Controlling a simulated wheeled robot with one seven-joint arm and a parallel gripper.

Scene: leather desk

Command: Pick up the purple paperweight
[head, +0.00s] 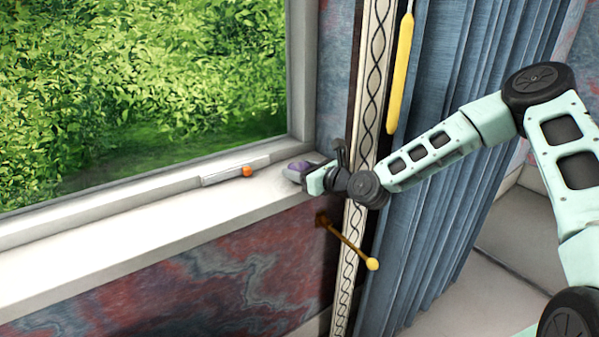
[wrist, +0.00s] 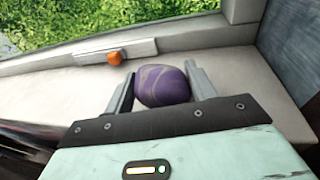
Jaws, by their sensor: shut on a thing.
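The purple paperweight (wrist: 162,86) is a rounded purple stone with pale streaks, seen between the two grey fingers in the wrist view. In the head view the purple paperweight (head: 299,166) is small and partly hidden by my gripper, at the right end of the white window sill. My gripper (wrist: 163,88) is shut on it, with one finger on each side. My gripper (head: 306,175) also shows in the head view, reaching in from the right. I cannot tell whether the paperweight touches the sill.
The curtain (head: 455,130) and patterned trim (head: 372,80) stand close on the right. A yellow-tipped rod (head: 372,263) juts out below. The sill (head: 130,225) is clear to the left.

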